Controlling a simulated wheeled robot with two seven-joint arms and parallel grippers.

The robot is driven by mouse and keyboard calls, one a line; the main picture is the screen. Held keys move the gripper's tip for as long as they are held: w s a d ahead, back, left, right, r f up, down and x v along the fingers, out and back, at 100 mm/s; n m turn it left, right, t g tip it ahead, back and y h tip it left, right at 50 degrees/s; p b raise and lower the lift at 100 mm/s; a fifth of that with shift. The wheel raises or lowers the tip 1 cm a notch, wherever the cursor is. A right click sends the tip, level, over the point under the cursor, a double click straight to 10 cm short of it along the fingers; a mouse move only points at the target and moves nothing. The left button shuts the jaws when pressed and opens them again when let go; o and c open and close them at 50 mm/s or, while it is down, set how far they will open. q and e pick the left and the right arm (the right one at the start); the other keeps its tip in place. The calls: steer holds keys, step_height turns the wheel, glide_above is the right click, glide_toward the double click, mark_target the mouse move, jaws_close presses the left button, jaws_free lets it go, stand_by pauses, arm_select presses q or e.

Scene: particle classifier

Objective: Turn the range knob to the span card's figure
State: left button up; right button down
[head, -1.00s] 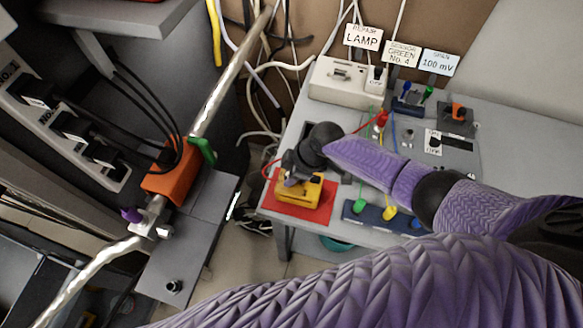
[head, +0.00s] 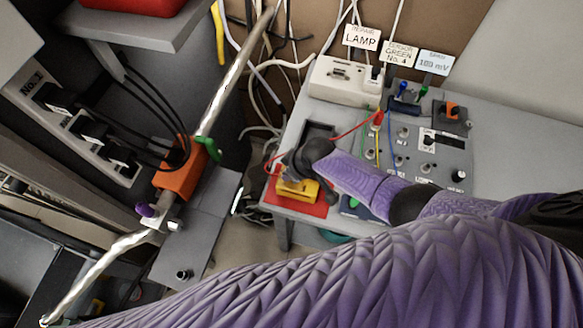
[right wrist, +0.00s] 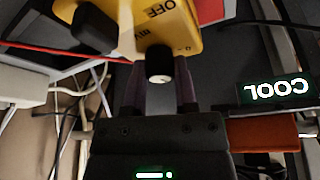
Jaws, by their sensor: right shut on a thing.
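The yellow meter (head: 298,192) sits on the red mat (head: 317,208) at the table's left end. It also shows upside down in the right wrist view (right wrist: 190,30), with OFF and mV printed on its face. The range knob (right wrist: 160,72), dark with a pale cap, stands out from that face. My right gripper (right wrist: 160,90) is shut on the knob, a finger on either side. In the head view my right gripper (head: 290,170) covers the knob, so its pointer setting cannot be read. The span card (head: 435,62) stands at the back; its blurred figure looks like 100 mV.
A red lead (head: 350,131) runs from the meter side toward a red plug (head: 377,117). White cards and a white box (head: 345,82) stand behind. An orange block (head: 180,170) is left.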

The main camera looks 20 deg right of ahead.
stand_by(0.3)
steer(key=c, duration=0.7)
jaws_free()
steer(key=shift+o, duration=1.6)
arm_select(q)
steer(key=r+p, duration=0.5)
steer(key=r, duration=0.1)
steer(key=shift+w+d+p, duration=0.3)
steer(key=shift+p, duration=0.1)
arm_select(e)
steer(key=v, duration=1)
arm_select(q)
steer(key=shift+a, duration=0.1)
arm_select(e)
steer(key=shift+a, duration=0.1)
